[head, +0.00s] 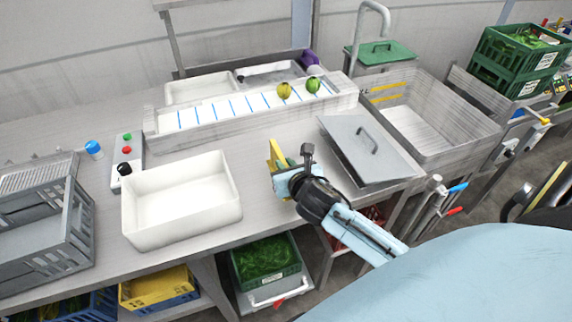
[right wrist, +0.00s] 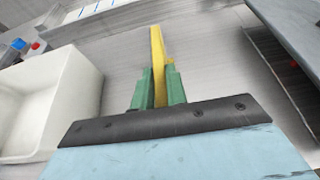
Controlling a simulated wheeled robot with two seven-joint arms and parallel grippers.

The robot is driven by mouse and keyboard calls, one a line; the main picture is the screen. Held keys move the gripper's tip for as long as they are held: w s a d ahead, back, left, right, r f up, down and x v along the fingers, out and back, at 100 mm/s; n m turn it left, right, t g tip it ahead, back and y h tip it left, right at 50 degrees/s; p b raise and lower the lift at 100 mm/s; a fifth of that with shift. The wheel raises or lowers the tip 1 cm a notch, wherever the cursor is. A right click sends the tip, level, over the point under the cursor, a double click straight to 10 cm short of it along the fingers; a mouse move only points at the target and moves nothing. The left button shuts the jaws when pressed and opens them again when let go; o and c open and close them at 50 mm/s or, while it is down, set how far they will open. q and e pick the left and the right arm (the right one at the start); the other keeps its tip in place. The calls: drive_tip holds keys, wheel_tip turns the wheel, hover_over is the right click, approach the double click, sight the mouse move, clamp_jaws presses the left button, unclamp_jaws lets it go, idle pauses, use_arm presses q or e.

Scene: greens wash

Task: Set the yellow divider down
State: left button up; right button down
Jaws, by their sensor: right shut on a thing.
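The yellow divider (head: 275,153) is held in my right gripper (head: 283,163), over the steel table between the white tub and the grey lid. In the right wrist view the divider (right wrist: 158,62) stands on edge between the two green fingertips (right wrist: 161,90), which are shut on it. Its far end points away from the gripper. Whether its lower edge touches the table cannot be told. My left gripper is in neither view.
A white tub (head: 232,217) is left of the gripper. A grey lid with a handle (head: 390,165) lies to the right, beside a steel sink (head: 452,148). A white conveyor with blue stripes (head: 215,119) runs behind, carrying a yellow-green fruit (head: 284,90) and a green one (head: 313,85). Bare table lies between.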

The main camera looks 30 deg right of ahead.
drive_tip(key=c, duration=1.4)
unclamp_jaws()
drive_tip(key=shift+r, duration=0.15)
drive_tip(key=p+v, duration=0.1)
drive_tip(key=v, duration=1.1)
